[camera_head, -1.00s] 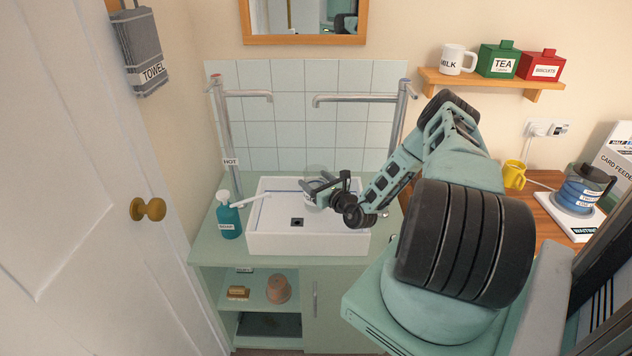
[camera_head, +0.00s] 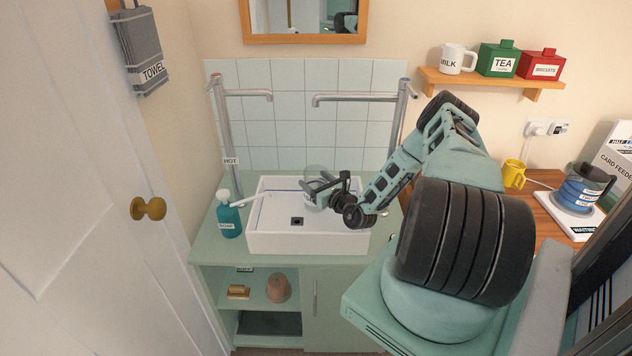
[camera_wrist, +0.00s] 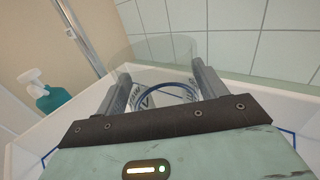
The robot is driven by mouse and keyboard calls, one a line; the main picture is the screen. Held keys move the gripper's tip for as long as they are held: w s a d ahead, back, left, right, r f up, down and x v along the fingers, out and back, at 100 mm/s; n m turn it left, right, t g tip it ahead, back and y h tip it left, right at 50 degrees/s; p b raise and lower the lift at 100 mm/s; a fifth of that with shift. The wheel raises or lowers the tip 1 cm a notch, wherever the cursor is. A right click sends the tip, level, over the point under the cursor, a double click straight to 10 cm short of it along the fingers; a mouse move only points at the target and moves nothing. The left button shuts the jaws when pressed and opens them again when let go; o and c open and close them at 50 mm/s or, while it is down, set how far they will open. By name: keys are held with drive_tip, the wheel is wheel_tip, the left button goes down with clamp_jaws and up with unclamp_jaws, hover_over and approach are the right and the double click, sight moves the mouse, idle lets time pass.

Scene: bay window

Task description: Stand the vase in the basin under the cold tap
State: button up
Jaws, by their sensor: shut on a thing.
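The clear glass vase (camera_head: 314,172) is faint against the tiles, in the back right part of the white basin (camera_head: 262,243). My gripper (camera_head: 321,188) is shut on it from the right. In the wrist view the vase (camera_wrist: 160,50) looks upright between my two fingers (camera_wrist: 163,85), with dark lettering and a blue line seen near or through it. I cannot tell whether its base touches the basin floor. The right tap (camera_head: 345,98) has its spout above and behind the vase. The left tap (camera_head: 222,125) is labelled HOT.
A teal soap bottle (camera_head: 229,218) stands left of the basin; it also shows in the wrist view (camera_wrist: 50,95). A drain (camera_head: 297,221) lies in the basin floor. The mirror (camera_head: 305,38) hangs above the tiles. The basin's front left part is clear.

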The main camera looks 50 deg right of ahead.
drive_tip(key=o, duration=0.8)
drive_tip(key=shift+f, duration=0.1)
drive_tip(key=b+v, duration=0.1)
drive_tip(key=v, duration=0.6)
drive_tip(key=shift+s+b, duration=0.25)
drive_tip(key=shift+b, duration=0.05)
